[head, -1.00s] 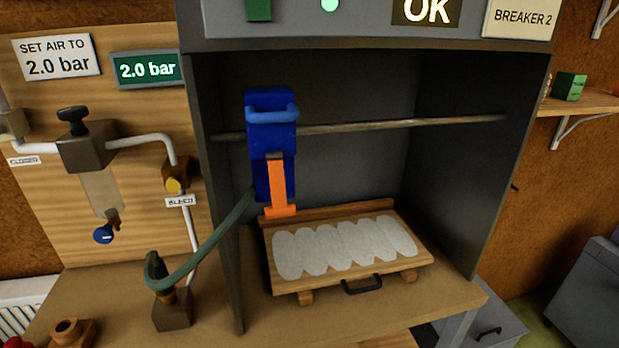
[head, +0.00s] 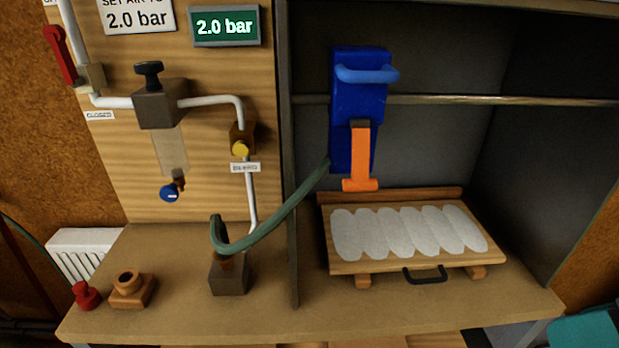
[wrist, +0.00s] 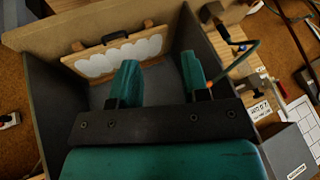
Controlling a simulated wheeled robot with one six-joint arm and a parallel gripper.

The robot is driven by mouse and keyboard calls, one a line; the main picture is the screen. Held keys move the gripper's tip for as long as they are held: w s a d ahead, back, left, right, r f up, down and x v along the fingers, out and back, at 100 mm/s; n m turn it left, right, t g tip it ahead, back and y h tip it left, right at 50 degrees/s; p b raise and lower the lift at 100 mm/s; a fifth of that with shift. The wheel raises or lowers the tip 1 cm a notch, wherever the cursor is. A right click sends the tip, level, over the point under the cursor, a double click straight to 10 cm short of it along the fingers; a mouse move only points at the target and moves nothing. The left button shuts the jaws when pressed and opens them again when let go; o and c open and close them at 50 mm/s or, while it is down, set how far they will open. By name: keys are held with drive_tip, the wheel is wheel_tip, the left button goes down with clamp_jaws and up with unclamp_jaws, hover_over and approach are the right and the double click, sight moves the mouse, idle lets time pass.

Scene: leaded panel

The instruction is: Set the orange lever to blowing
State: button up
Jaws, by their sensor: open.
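The orange lever (head: 360,155) hangs down the front of a blue block (head: 344,105) in the head view, its wide end at the bottom. The block is on a horizontal rod inside the grey booth, and a green hose runs to it. My gripper (wrist: 158,66) shows in the wrist view with its two teal fingers apart and nothing between them. It is over the booth area, apart from the lever. The head view does not show its fingers. In the wrist view I cannot clearly make out the lever.
A wooden tray with white oval pieces (head: 408,232) lies below the lever; it has a black handle (head: 426,275). Left of the booth are a red valve handle (head: 60,54), a black-knobbed regulator (head: 160,103) and a 2.0 bar display (head: 225,26). The booth wall (head: 289,190) separates them.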

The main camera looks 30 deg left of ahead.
drive_tip(key=w+a+f+n+t+y+b, duration=0.25)
drive_tip(key=a+y+b, duration=0.2)
drive_tip(key=a, duration=0.25)
drive_tip(key=t+y+b, duration=0.3)
drive_tip(key=t+y, duration=0.1)
drive_tip(key=y, duration=0.1)
approach(365, 172)
drive_tip(key=p+x, duration=0.9)
drive_tip(key=x, duration=0.2)
drive_tip(key=shift+a+r, duration=0.1)
drive_tip(key=shift+a, duration=0.2)
drive_tip(key=shift+w+a, duration=0.3)
drive_tip(key=shift+a, duration=0.15)
drive_tip(key=shift+p, duration=0.3)
clamp_jaws()
